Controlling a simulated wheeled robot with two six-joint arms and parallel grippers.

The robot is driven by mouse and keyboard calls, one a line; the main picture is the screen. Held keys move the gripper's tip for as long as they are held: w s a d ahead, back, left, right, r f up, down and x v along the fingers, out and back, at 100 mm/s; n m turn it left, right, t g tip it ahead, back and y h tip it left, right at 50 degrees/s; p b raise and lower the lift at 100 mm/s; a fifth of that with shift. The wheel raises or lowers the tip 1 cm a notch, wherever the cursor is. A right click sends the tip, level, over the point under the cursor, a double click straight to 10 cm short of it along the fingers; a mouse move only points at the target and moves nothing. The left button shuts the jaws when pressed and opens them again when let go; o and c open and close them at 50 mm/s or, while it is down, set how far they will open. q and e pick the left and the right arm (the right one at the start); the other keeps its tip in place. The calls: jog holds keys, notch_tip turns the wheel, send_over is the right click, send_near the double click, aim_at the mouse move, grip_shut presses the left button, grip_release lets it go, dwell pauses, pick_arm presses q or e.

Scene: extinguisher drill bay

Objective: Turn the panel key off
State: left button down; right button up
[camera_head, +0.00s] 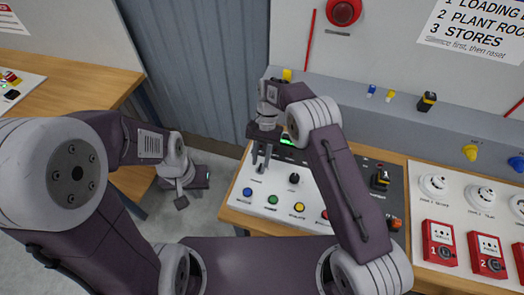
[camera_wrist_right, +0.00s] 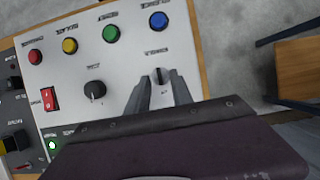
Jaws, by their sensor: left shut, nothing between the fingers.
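The panel key (camera_wrist_right: 160,74) is a small dark upright key in the white control panel (camera_wrist_right: 125,60). In the right wrist view it stands between the fingertips of my right gripper (camera_wrist_right: 160,86), with a gap visible on each side. The fingers look open, and I cannot tell whether either touches the key. In the head view my right gripper (camera_head: 261,164) points down over the panel's left part, and the key is hard to make out there. My left gripper (camera_head: 181,198) hangs shut and empty over the floor, left of the panel.
Next to the key is a black rotary knob (camera_wrist_right: 95,92). A row of coloured buttons includes a blue one (camera_wrist_right: 158,20) and a green one (camera_wrist_right: 111,34). A red rocker switch (camera_wrist_right: 49,98) sits further along. Red call points (camera_head: 440,243) stand on the right.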

jog(key=v, duration=0.7)
jog(key=shift+w+d+r, duration=0.1)
